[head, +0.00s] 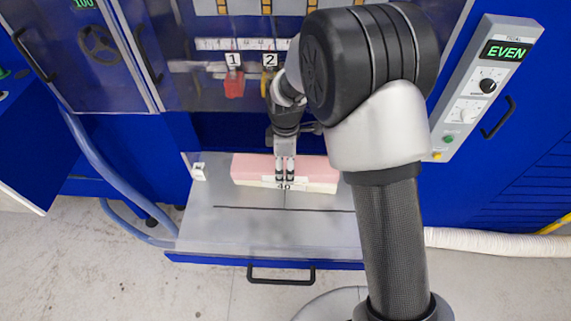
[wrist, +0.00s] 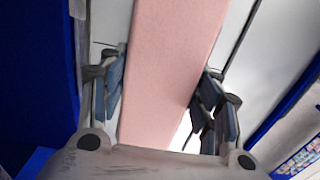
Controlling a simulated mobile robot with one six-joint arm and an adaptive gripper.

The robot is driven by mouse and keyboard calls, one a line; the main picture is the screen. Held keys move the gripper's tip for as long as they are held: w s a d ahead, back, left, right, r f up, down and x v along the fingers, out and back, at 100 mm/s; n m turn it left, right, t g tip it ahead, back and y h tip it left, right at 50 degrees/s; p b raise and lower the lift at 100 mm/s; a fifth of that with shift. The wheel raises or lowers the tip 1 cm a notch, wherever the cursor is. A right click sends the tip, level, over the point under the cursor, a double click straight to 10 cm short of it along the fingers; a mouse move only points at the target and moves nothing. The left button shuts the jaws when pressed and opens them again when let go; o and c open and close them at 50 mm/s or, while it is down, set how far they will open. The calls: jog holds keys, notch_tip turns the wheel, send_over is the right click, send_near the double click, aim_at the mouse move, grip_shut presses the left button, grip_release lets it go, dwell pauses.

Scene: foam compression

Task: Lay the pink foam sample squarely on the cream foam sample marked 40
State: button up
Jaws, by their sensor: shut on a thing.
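The pink foam sample (head: 250,165) is a long flat block lying crosswise at the back of the grey platform. The cream foam sample (head: 315,188) shows as a pale band along its front lower edge, with the mark 40 near its middle. The pink sample appears over the cream one, their left ends roughly in line; I cannot tell whether they touch. My gripper (head: 285,176) points down at the middle of the pink sample and is shut on it. In the wrist view the pink sample (wrist: 168,70) runs between my two fingers (wrist: 165,105). Most of the cream sample is hidden.
The grey platform (head: 240,230) is bare in front of the samples, with dark lines across it and a black handle (head: 281,273) below. A red item (head: 233,88) hangs under tag 1 behind. A panel (head: 490,85) at the right reads EVEN.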

jog(key=o, duration=0.8)
jog(key=shift+o, duration=0.2)
jog(key=shift+r, duration=0.1)
notch_tip(320, 180, up, 12)
jog(key=p, duration=0.3)
notch_tip(320, 180, up, 8)
jog(key=m+t, duration=0.1)
jog(key=m, duration=0.3)
send_over(285, 164)
jog(key=s+d, duration=0.4)
jog(key=d, duration=0.1)
jog(key=s+d+r+m+t, duration=0.1)
jog(key=s+d+r+m, duration=0.1)
jog(key=s, duration=0.5)
jog(key=s+d+r+m+t, duration=0.1)
jog(key=s+d+r+m, duration=0.1)
jog(key=s+d+m, duration=0.2)
jog(key=s+d+r+m+t, duration=0.1)
jog(key=s+d+r+m, duration=0.1)
jog(key=s+m, duration=0.5)
jog(key=s+d, duration=0.1)
jog(key=s, duration=0.3)
jog(key=shift+d+m+t, duration=0.25)
jog(key=shift+m+t, duration=0.05)
